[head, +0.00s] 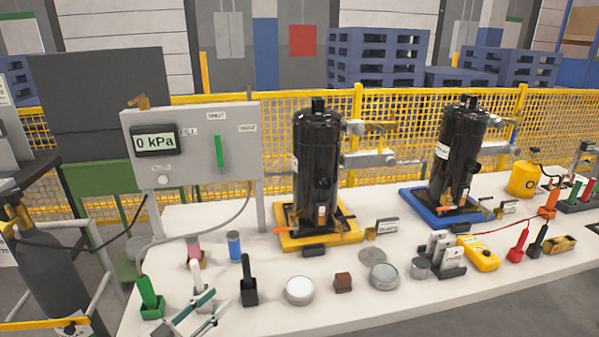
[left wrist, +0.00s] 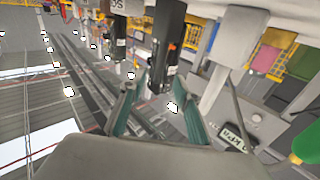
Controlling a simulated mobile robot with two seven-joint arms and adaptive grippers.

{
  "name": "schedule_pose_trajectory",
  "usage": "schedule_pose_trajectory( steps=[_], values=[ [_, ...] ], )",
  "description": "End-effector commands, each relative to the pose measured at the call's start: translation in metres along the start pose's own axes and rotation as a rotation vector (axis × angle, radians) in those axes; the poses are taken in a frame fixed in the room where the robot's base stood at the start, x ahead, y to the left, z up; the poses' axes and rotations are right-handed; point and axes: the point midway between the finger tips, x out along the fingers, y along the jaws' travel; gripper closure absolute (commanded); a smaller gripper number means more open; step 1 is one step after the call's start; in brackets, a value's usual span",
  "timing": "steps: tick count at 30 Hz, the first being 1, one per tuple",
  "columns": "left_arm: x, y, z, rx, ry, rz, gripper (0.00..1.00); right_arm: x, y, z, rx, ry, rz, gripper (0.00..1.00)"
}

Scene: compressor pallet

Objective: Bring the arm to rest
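My right gripper is in neither view.
On the white table (head: 330,315), a green-handled tool (head: 148,292) and black holder (head: 249,280) stand close to the left gripper. Behind are the gauge panel (head: 235,150) reading 0 kPa and two black compressors, on yellow (head: 290,241) and blue (head: 425,208) trays.

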Motion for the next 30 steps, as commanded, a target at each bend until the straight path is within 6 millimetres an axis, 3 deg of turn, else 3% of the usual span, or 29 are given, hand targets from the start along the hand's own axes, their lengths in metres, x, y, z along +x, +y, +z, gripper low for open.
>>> schedule_pose_trajectory(
  steps=[5,11,21,30],
  values=[
    [-0.010,0.022,0.023,0.108,-0.156,-0.098,0.68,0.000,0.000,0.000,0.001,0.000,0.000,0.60],
    [-0.043,0.031,0.045,0.252,-0.394,-0.215,0.68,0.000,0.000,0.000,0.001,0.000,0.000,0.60],
    [-0.147,0.025,0.060,0.454,-0.847,-0.348,0.68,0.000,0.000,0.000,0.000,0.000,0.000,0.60],
    [-0.213,0.022,0.057,0.527,-1.086,-0.378,0.68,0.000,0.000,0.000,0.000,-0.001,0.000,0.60]
  ],
)
